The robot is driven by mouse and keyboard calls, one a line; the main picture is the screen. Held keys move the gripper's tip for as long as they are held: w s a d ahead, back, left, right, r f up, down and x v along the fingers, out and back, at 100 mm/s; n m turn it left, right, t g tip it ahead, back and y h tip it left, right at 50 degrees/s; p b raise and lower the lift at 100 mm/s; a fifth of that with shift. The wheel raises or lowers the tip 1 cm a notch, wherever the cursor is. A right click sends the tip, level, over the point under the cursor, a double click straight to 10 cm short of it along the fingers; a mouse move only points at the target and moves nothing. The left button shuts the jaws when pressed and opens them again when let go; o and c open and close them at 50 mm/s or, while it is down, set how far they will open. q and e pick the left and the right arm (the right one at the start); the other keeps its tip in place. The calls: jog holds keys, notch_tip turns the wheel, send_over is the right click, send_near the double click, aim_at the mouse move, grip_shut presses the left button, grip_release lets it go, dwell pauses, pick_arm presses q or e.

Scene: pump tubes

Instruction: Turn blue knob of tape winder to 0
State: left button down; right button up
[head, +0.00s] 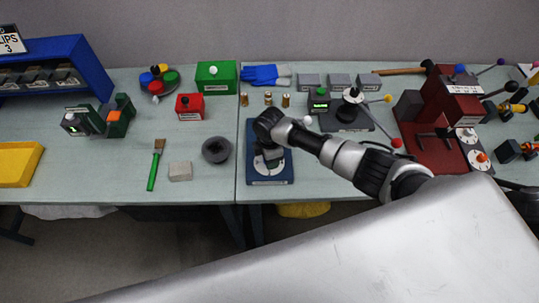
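I cannot read a label that names the tape winder. A small blue round knob (460,69) shows at the top of a dark red machine (450,103) at the right. That machine has levers and two white dials (481,157), the lower one with an orange knob. My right arm comes in from the right, and its gripper (270,155) points down over a blue-based device (269,181) in the middle. My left gripper is not in view.
A device with a black base (345,117) and ball-ended handles stands behind my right arm. A green box (216,77), a red box (189,106), a brush (154,165) and a grey ring (216,150) are on the left table. Its front middle is fairly clear.

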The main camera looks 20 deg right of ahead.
jog(key=shift+r+m+p, duration=0.15)
jog(key=shift+m+p, duration=0.35)
jog(key=shift+m, duration=0.2)
jog(key=shift+m+p, duration=0.3)
jog(key=shift+m, duration=0.7)
jog(key=m, duration=0.2)
jog(key=shift+f+m, duration=0.2)
jog(key=shift+m, duration=0.2)
jog(key=m, duration=0.4)
jog(key=shift+s, duration=0.1)
jog(key=m, duration=0.3)
jog(key=shift+a+m, duration=0.1)
jog(key=shift+m, duration=0.3)
jog(key=m, duration=0.4)
jog(key=shift+c, duration=0.3)
